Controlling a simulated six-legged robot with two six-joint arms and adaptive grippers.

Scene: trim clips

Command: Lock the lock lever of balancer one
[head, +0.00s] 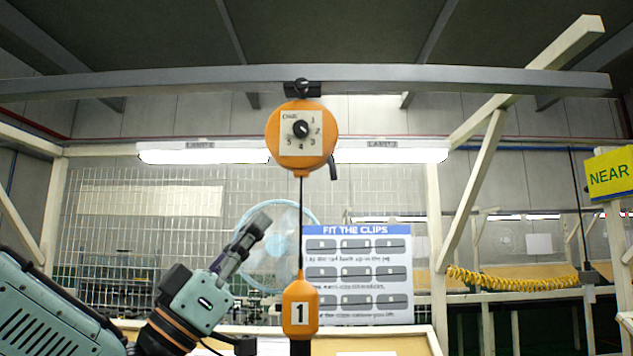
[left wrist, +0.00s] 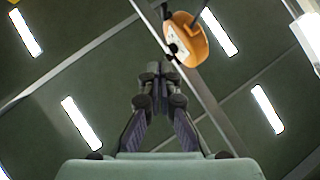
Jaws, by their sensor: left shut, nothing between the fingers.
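Balancer one hangs from the grey overhead beam as a round orange housing (head: 318,150) with a numbered dial and a black knob on its face. A dark lever (head: 333,168) sticks down at the housing's lower right. A cable runs down to an orange weight marked 1 (head: 300,312). My left gripper (head: 262,220) is below and left of the housing, apart from it, pointing up and right. In the left wrist view my left gripper (left wrist: 156,72) is shut and empty, with the orange housing (left wrist: 187,38) beyond its tips to the upper right. My right gripper is not in view.
The grey beam (head: 200,82) crosses above the housing. Lit lamps (head: 203,153) hang on both sides of it. A "FIT THE CLIPS" board (head: 362,232) stands behind the cable. A fan (head: 278,250) and mesh are behind my gripper. A yellow coiled hose (head: 510,278) hangs at right.

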